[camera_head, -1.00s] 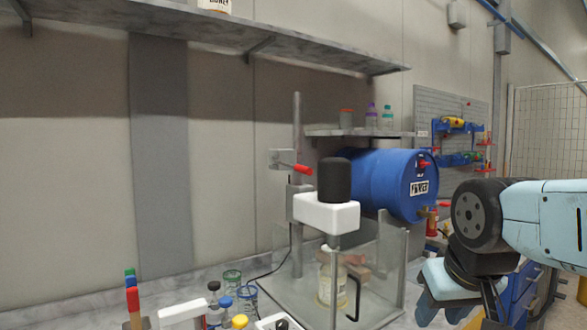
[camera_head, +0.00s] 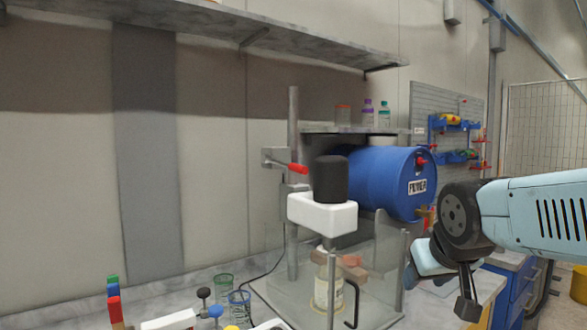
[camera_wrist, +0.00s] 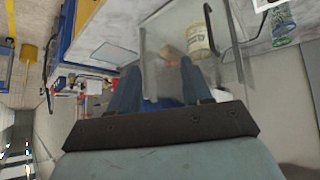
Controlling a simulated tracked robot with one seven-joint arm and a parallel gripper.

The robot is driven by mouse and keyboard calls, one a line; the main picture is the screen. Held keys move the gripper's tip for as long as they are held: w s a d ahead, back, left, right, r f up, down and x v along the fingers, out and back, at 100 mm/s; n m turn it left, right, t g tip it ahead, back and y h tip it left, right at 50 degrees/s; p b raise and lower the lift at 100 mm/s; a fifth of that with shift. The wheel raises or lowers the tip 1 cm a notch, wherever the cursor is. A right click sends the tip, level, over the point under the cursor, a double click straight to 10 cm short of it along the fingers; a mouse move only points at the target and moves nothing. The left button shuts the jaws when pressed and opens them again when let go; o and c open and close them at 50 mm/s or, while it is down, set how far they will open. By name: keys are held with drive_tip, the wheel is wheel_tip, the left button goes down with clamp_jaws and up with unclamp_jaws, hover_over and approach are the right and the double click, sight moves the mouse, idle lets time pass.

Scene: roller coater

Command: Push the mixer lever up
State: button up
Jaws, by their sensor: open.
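The mixer (camera_head: 322,212) has a white head with a black motor cap, mounted on a grey vertical post. Its lever (camera_head: 297,168) has a red handle and sticks out to the right from a grey clamp on the post, above the white head. My gripper (camera_head: 440,285) is right of the mixer and lower than the lever, well apart from it. In the wrist view my gripper (camera_wrist: 160,80) has its two fingers spread with nothing held between them. The lever is not identifiable in the wrist view.
Transparent guard panels (camera_head: 382,265) surround the jar (camera_head: 328,280) under the mixer head; the jar (camera_wrist: 197,38) also shows in the wrist view. A blue drum (camera_head: 385,180) lies behind the mixer. A shelf (camera_head: 190,25) runs overhead.

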drive_tip(key=w+r+n+t, duration=0.1)
drive_tip(key=w+r+t, duration=0.2)
drive_tip(key=w, duration=0.5)
drive_tip(key=n+t+y, duration=0.6)
drive_tip(key=n+y, duration=0.3)
drive_tip(key=y, duration=0.5)
approach(295, 167)
drive_tip(key=x, duration=1)
drive_tip(key=shift+w+d, duration=0.1)
drive_tip(key=shift+w, duration=0.5)
drive_tip(key=shift+f, duration=0.1)
clamp_jaws()
